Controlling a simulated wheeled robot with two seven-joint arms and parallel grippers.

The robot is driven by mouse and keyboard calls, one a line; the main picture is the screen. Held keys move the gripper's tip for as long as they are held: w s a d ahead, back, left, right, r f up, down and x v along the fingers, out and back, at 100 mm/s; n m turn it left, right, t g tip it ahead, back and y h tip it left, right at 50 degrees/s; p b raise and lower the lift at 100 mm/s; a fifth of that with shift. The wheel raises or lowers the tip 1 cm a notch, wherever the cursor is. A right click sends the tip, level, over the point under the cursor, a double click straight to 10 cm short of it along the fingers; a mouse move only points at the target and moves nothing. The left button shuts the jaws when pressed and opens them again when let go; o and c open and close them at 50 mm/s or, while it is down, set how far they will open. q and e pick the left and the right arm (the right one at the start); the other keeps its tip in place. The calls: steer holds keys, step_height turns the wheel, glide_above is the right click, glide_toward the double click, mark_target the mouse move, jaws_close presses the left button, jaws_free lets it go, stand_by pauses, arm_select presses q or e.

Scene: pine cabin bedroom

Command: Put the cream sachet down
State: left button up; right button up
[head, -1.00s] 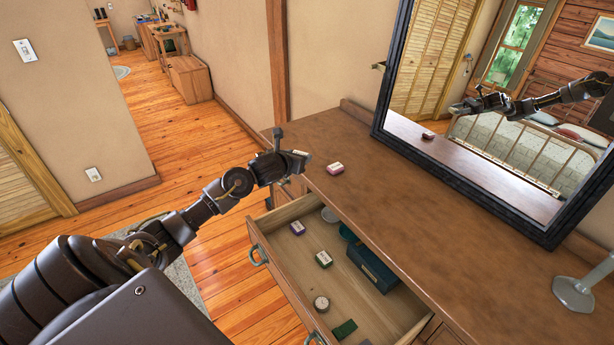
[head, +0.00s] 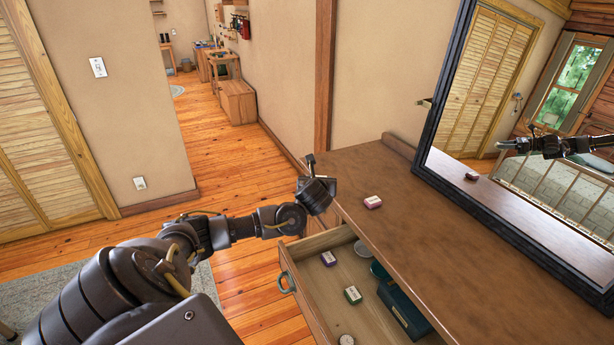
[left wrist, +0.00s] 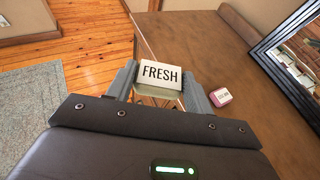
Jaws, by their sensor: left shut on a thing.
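A cream sachet (left wrist: 160,76) with a white label reading FRESH is between the fingers of my left gripper (left wrist: 160,90) in the left wrist view. The gripper is shut on it. In the head view my left gripper (head: 320,192) is near the dresser's left end, beside the top and by the open drawer; the sachet is not clearly visible there. A pink sachet with a white label (head: 373,202) lies on the dresser top (head: 450,250), to the right of the gripper. It also shows in the left wrist view (left wrist: 221,97). My right gripper is not in view.
The open drawer (head: 372,318) holds a purple-sided sachet (head: 328,258), a green-sided sachet (head: 353,295), a dark green box (head: 403,310) and a round tin (head: 346,340). A black-framed mirror (head: 448,95) stands at the back. The dresser top's middle is clear.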

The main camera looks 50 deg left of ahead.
arm_select(q)
steer(key=s+d+r+m+t+h+b, duration=0.1)
steer(key=s+d+r+m+h+b, duration=0.1)
steer(key=d, duration=0.8)
steer(key=s+d+r+m+t+h+b, duration=0.1)
steer(key=s+d+r+m+h+b, duration=0.1)
steer(key=d, duration=0.9)
steer(key=s+d+r+m+t+h+b, duration=0.1)
steer(key=s+d+r+m+h+b, duration=0.1)
steer(key=d, duration=0.8)
step_height(320, 180, up, 3)
steer(key=shift+s+d+r+m+h, duration=0.15)
steer(key=shift+s+d+m+h, duration=0.15)
steer(key=shift+m+h, duration=0.75)
